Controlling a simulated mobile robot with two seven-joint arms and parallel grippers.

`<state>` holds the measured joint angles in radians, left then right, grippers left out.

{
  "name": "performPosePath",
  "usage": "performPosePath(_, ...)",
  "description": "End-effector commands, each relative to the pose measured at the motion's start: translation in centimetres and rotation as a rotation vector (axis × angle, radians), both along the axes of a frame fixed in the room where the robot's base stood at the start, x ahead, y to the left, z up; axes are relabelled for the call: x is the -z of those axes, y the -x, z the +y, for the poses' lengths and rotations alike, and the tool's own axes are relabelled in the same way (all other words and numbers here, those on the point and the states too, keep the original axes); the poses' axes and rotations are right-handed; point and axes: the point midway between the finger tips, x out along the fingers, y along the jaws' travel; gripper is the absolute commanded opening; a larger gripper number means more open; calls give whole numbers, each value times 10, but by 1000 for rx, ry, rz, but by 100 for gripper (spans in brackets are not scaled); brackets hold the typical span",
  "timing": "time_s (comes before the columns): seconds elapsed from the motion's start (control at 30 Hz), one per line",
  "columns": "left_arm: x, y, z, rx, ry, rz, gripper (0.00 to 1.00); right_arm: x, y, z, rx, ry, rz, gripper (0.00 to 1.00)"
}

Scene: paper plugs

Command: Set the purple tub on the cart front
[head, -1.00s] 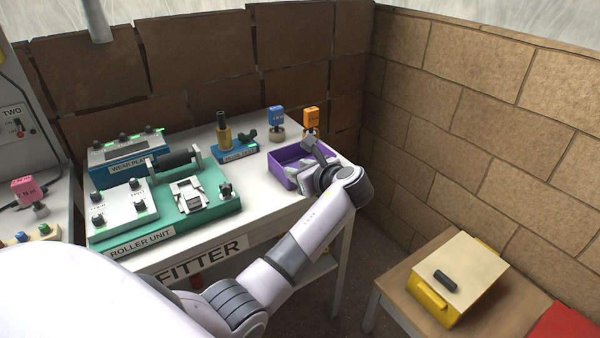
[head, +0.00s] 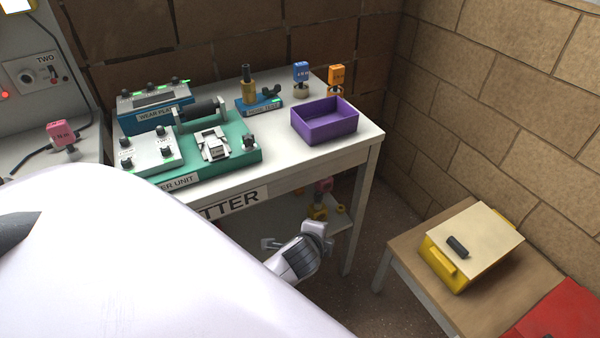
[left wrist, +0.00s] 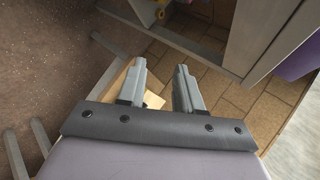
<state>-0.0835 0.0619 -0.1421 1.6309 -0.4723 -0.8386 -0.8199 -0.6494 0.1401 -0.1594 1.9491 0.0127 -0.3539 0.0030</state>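The purple tub (head: 325,122) is an open box that stands upright on the right end of the white bench (head: 290,166); its visible inside looks empty. A purple patch (left wrist: 297,62) at the right edge of the left wrist view looks like the tub. My left gripper (left wrist: 160,68) is open, with nothing between its fingers, and is apart from the tub. In the head view its arm shows below the bench front, partly hidden by my white body; the fingers are not clear there. My right gripper is not in view. A low brown-topped table (head: 408,262) at right may be the cart.
A yellow box with a cream lid (head: 485,236) and a red item (head: 560,315) occupy the low table. Its near-left top is bare. A green roller unit (head: 240,152), a blue meter (head: 140,118) and small tools crowd the bench's left. Brick walls stand behind and right.

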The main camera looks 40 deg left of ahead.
Motion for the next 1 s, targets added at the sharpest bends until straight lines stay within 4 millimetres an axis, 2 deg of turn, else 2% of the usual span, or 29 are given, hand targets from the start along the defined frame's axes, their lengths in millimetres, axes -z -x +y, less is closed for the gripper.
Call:
performPosePath(0.03, 11, 23, -9, -30, 118, -25, 35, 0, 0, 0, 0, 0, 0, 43)
performPosePath(0.13, 22, 61, -30, -118, 387, -80, 35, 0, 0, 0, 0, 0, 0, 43)
performPosePath(0.3, 20, 118, -58, -290, 805, -139, 35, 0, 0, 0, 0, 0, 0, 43)
performPosePath(0.4, 14, 141, -67, -377, 983, -154, 35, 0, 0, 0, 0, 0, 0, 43)
performPosePath(0.6, 6, 159, -75, -465, 1147, -167, 35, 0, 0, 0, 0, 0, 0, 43)
performPosePath(1.0, 6, 159, -75, -470, 1153, -167, 35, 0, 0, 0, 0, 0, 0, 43)
